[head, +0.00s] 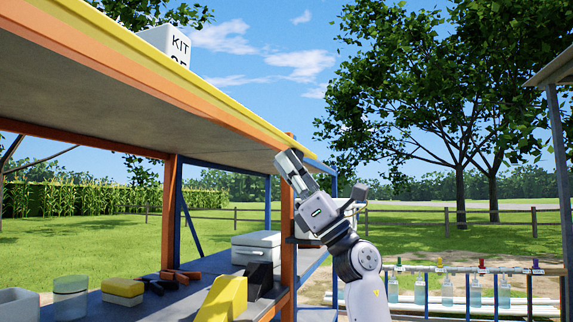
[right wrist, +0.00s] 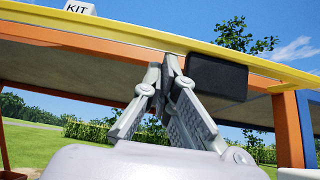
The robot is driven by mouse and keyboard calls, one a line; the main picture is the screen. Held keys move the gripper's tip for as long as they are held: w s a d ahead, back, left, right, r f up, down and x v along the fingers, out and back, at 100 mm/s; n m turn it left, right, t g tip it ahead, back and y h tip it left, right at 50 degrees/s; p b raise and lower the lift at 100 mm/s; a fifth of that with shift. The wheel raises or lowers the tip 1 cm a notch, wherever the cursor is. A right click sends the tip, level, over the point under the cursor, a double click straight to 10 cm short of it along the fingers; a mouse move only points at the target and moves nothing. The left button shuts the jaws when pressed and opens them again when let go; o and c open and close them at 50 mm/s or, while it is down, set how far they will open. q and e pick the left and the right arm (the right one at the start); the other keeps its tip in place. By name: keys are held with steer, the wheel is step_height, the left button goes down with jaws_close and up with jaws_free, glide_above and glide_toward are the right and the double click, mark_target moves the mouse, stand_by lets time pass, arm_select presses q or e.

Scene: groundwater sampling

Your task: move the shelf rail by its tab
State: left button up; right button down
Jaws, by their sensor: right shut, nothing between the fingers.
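The yellow shelf rail (head: 205,75) runs along the front edge of the upper shelf, and it also shows in the right wrist view (right wrist: 130,30). The black tab (right wrist: 218,76) hangs below the rail in the right wrist view, just right of my fingertips. I cannot make the tab out in the head view, where my gripper covers that part. My right gripper (head: 285,158) is raised to the rail near the orange post. Its fingers (right wrist: 170,64) are shut together and empty, beside the tab; I cannot tell whether they touch it. My left gripper is not in view.
A white KIT box (head: 168,42) stands on the upper shelf. The lower shelf holds a yellow wedge (head: 222,298), a sponge (head: 122,290) and a white case (head: 256,248). The orange post (head: 288,215) is close to my right arm. Bottles (head: 475,295) stand at a rack on the right.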

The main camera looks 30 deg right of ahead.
steer(key=r+g+h+p, duration=0.1)
steer(key=p, duration=0.2)
steer(key=d+r+g+h+p, duration=0.1)
steer(key=p, duration=0.1)
steer(key=s+r+g+h+p, duration=0.1)
steer(key=p, duration=0.2)
steer(key=shift+s+d+r+p, duration=0.1)
steer(key=shift+d+r+p, duration=0.05)
steer(key=shift+r+p, duration=0.15)
steer(key=shift+s, duration=0.15)
steer(key=shift+s+r, duration=0.15)
steer(key=shift+r, duration=0.05)
step_height(320, 180, up, 7)
steer(key=p, duration=0.6)
glide_above(295, 142)
steer(key=shift+w+a+f, duration=0.1)
steer(key=shift+w+a, duration=0.3)
steer(key=shift+w, duration=0.05)
steer(key=shift+w+r+p, duration=0.1)
steer(key=shift+r+p, duration=0.2)
steer(key=shift+p, duration=0.1)
steer(key=shift+w+a+r+g+h+p, duration=0.4)
steer(key=shift+w+a+g+p, duration=0.35)
steer(key=shift+p, duration=1)
steer(key=shift+s+d, duration=0.1)
steer(key=shift+s, duration=0.05)
